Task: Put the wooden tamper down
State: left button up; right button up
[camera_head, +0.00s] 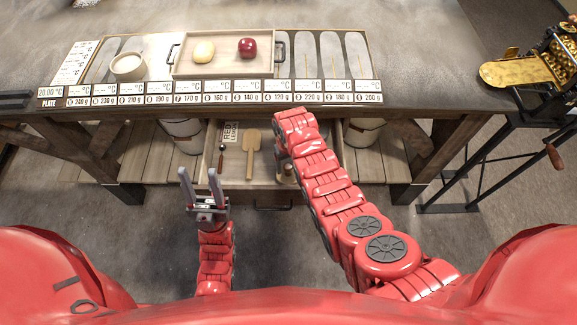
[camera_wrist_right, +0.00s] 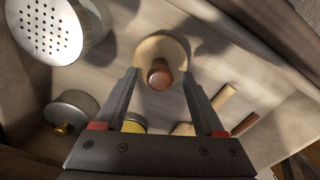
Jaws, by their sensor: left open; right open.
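The wooden tamper (camera_wrist_right: 161,50) shows in the right wrist view as a pale round disc with a reddish-brown knob. It is in the drawer (camera_head: 262,185) under the table. My right gripper (camera_wrist_right: 160,76) is open, with its fingers on either side of the knob and a gap on each side. Whether the tamper touches the drawer floor is hard to tell. In the head view my right arm hides the right gripper and most of that corner. My left gripper (camera_head: 200,187) is open and empty, in front of the drawer at the left.
The drawer also holds a wooden spatula (camera_head: 252,143), a dark-tipped tool (camera_head: 222,148), a perforated metal cup (camera_wrist_right: 50,30) and a metal lidded pot (camera_wrist_right: 72,112). Above, a tray (camera_head: 222,72) stands on the table. A black stand with a brass device (camera_head: 515,72) is at the right.

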aim_at(288, 167)
notch_tip(288, 167, up, 7)
jog(key=shift+r+b, duration=0.2)
jog(key=shift+b, duration=0.8)
notch_tip(288, 167, up, 4)
jog(key=shift+s+f+p, duration=0.1)
jog(key=shift+f+p, duration=0.1)
jog(key=shift+p, duration=0.65)
